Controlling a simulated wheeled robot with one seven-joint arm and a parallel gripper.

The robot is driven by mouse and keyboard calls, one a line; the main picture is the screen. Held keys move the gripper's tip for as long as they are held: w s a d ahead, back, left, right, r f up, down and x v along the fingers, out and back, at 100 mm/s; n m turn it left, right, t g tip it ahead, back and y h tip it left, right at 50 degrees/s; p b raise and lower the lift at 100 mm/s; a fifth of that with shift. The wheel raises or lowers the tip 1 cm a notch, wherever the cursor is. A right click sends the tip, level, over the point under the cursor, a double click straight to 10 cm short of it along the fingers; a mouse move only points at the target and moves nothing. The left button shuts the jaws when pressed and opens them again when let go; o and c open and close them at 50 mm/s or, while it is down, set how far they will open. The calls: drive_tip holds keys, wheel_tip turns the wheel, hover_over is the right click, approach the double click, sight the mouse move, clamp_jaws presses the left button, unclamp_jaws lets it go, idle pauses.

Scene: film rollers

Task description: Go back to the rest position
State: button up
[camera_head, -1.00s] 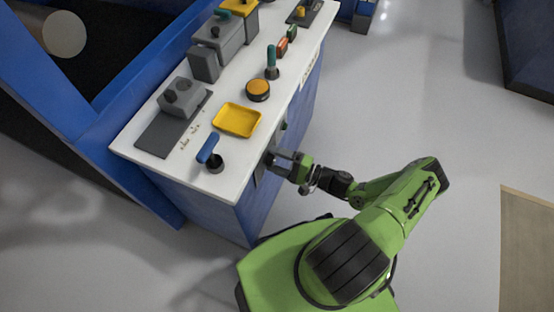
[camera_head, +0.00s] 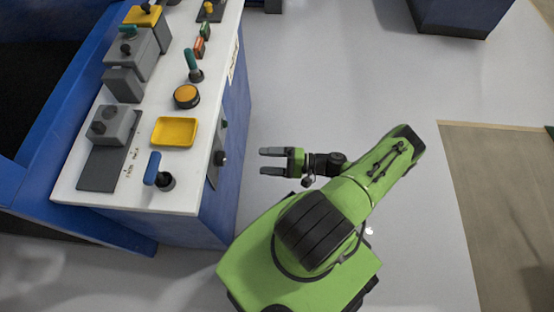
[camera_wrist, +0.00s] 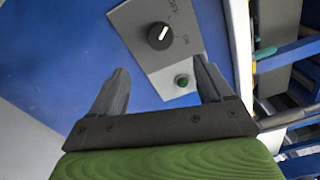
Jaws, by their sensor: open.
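My gripper (camera_head: 268,161) is open and empty in the head view. It points left toward the side of the blue cabinet (camera_head: 232,130), with a clear gap between the fingertips and the cabinet. In the wrist view my gripper (camera_wrist: 155,90) shows two spread fingers with nothing between them. Beyond them is a grey panel (camera_head: 217,155) on the cabinet side. In the wrist view the panel (camera_wrist: 150,62) carries a black rotary knob (camera_wrist: 160,36) with a white mark and a small green button (camera_wrist: 181,81).
The white countertop (camera_head: 110,203) carries a blue-handled lever (camera_head: 152,169), a yellow tray (camera_head: 174,132), an orange button (camera_head: 186,95), a teal-handled lever (camera_head: 192,62) and grey boxes (camera_head: 112,125). Open grey floor (camera_head: 335,80) lies right of the cabinet. A brown mat (camera_head: 500,200) lies at right.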

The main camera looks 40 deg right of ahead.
drive_tip(key=v, duration=0.2)
drive_tip(key=shift+s+d, duration=0.25)
drive_tip(key=shift+s, duration=0.05)
drive_tip(key=w+a+r+n+g+h, duration=0.1)
drive_tip(key=a+r+n+g+h, duration=0.2)
drive_tip(key=r, duration=0.4)
drive_tip(key=w+a+r+n+g+h, duration=0.1)
drive_tip(key=r+n+g+h, duration=0.15)
drive_tip(key=r+g, duration=0.4)
drive_tip(key=w+a+r+n+g+h, duration=0.1)
drive_tip(key=a+r+n+g+h, duration=0.2)
drive_tip(key=r, duration=0.5)
drive_tip(key=s+a+r+n+t+h, duration=0.2)
drive_tip(key=s+a+r+t, duration=0.1)
drive_tip(key=s+r, duration=0.3)
drive_tip(key=s+a+r+n+t+h, duration=0.2)
drive_tip(key=s+a+r, duration=0.25)
drive_tip(key=r, duration=0.35)
wheel_tip(320, 180, up, 15)
drive_tip(key=p, duration=1.4)
drive_tip(key=shift+s+d+p, duration=0.3)
drive_tip(key=shift+d, duration=0.15)
